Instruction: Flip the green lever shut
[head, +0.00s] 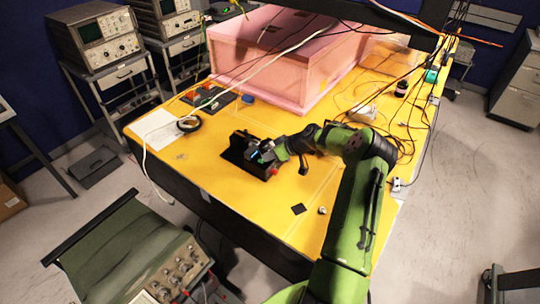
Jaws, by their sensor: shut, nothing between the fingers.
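A black device (238,149) stands on the yellow table, with an upright back plate and a low base. A red knob-like part (274,171) sits at its right front end. A small teal-green part (254,155) shows on the device beside my gripper; it may be the green lever, but it is too small to tell its position. My gripper (266,153) is shut and empty, over the right side of the device. It partly hides the device, and I cannot tell whether it touches the lever.
A pink foam enclosure (275,60) stands behind the device on the yellow table (255,210). A black tape roll (188,124) and white paper (155,128) lie to the left. Loose cables (385,125) spread at the right. The table's front is mostly clear, with a small black square (298,208).

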